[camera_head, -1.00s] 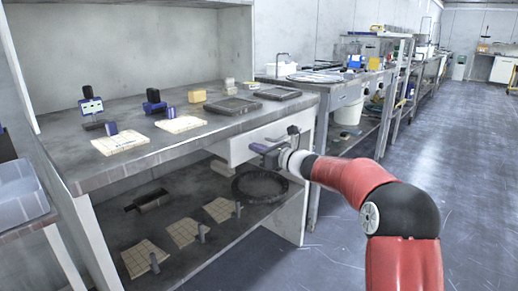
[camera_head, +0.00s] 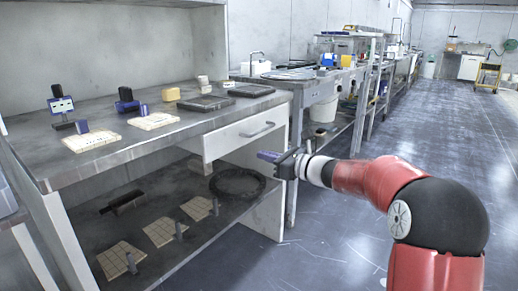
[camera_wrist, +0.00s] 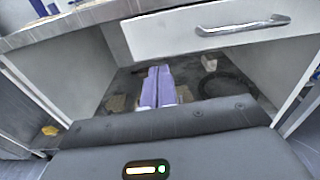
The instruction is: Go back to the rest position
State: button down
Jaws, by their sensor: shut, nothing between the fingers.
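My gripper (camera_head: 268,156) is in front of the workbench, just below and in front of the drawer in the head view. Its purple fingers (camera_wrist: 157,85) lie together in the wrist view, with nothing between them. The drawer (camera_head: 243,134) is white with a grey bar handle (camera_head: 257,130), and it also shows in the wrist view (camera_wrist: 165,38). My gripper is apart from the handle. The drawer front looks flush with the bench or nearly so; I cannot tell if a small gap is left.
The bench top (camera_head: 70,172) holds beige tiles (camera_head: 91,140), dark plates (camera_head: 204,103) and small devices. The lower shelf (camera_head: 185,240) holds a black ring (camera_head: 238,183) and several tiles. A second bench (camera_head: 310,92) stands behind. The floor (camera_head: 440,120) on the right is clear.

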jog(key=s+f+n+g+h, duration=0.3)
jog(key=s+n+g+h, duration=0.25)
jog(key=s+n, duration=1.15)
jog(key=s+d+f+n+h, duration=0.2)
jog(key=s+d+h, duration=0.1)
jog(key=s, duration=0.5)
jog(key=s+d+f+n+h, duration=0.2)
jog(key=s+d+n+h, duration=0.1)
jog(key=s+d, duration=0.3)
jog(key=s+d+f+n+h, duration=0.2)
jog(key=s+d, duration=0.3)
jog(key=s, duration=0.5)
jog(key=shift+f+n+t+h, duration=0.3)
jog(key=shift+f+t+h, duration=0.15)
jog(key=shift+f+h, duration=0.1)
jog(key=shift+r, duration=0.1)
